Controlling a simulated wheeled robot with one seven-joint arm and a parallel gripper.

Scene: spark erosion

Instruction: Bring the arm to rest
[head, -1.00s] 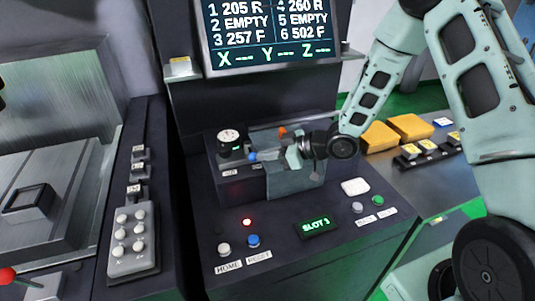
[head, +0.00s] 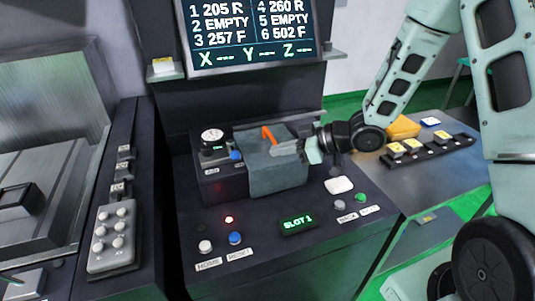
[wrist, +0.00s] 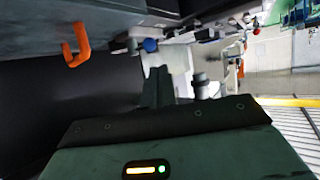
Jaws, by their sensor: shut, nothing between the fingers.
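My arm reaches in from the right in the head view. My gripper (head: 287,147) is shut and empty, just right of an orange hook-shaped handle (head: 268,135) on the grey box of the machine console (head: 275,178). I cannot tell whether the fingers touch the box. In the wrist view the orange handle (wrist: 77,42) shows at the upper left, apart from the dark gripper body, and the fingers (wrist: 158,88) point away near the centre.
A screen (head: 255,35) stands above the console. Buttons (head: 235,238) and a "SLOT 1" display (head: 298,224) lie in front. A side table (head: 410,185) holds yellow blocks at right.

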